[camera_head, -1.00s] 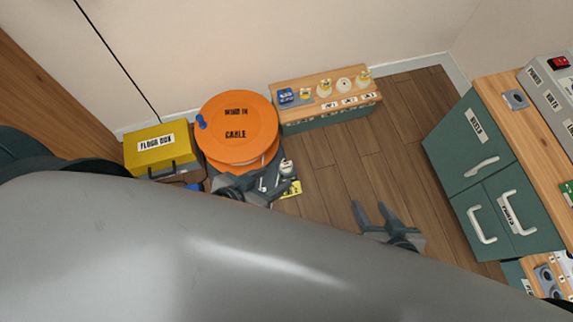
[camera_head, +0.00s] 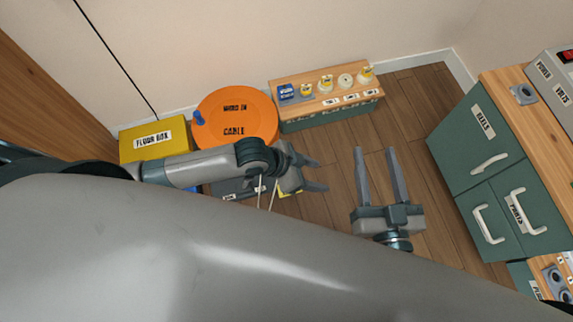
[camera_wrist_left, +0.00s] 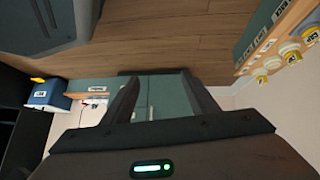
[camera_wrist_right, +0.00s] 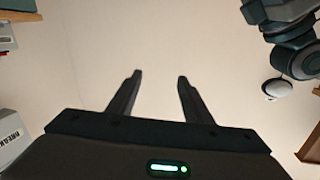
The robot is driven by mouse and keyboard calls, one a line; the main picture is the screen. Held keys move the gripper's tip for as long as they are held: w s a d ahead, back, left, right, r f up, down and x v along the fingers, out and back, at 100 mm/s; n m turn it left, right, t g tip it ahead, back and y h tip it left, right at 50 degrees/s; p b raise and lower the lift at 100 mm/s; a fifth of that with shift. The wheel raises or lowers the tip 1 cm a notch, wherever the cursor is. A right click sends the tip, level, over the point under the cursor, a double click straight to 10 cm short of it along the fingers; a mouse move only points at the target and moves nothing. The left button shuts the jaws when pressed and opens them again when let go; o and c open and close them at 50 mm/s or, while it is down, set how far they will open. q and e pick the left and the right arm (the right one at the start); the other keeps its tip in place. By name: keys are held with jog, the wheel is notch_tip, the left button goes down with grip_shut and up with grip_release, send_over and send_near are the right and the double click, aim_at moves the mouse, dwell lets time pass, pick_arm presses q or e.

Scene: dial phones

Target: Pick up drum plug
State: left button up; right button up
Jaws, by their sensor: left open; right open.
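The orange cable drum (camera_head: 236,118) stands by the wall, left of centre in the head view, marked "wind in cable". Thin pale cord (camera_head: 273,195) shows below it, beside my left gripper. I cannot make out the drum plug; my left gripper and arm cover part of the area in front of the drum. My left gripper (camera_head: 321,175) is open and empty, pointing right, just right of the drum's front. My right gripper (camera_head: 375,152) is open and empty over the floor, fingers pointing toward the wall. Its fingers also show in the right wrist view (camera_wrist_right: 159,80), against a pale wall.
A yellow floor box (camera_head: 155,141) stands left of the drum. A low wood-topped bench (camera_head: 325,105) with several small fittings stands behind. Green cabinets (camera_head: 472,140) with a wooden top fill the right. The wooden floor (camera_head: 420,120) between bench and cabinets is clear.

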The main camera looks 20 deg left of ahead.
pick_arm(q)
jog(key=w+a+f+y, duration=0.2)
jog(key=w+a+f, duration=0.1)
jog(key=a, duration=0.5)
jog(key=w+a+f+g+y+b, duration=0.1)
jog(key=w+a+f, duration=0.3)
jog(key=a, duration=0.5)
jog(key=shift+a+f+y+b, duration=0.2)
jog(key=shift+y+b, duration=0.1)
jog(key=shift+y, duration=0.1)
pick_arm(e)
notch_tip(320, 180, up, 7)
jog(key=s+t+y, duration=0.1)
jog(key=t, duration=0.3)
jog(key=shift+s+a+f+y, duration=0.15)
jog(key=shift+s+a+y, duration=0.15)
jog(key=shift+s+a, duration=0.1)
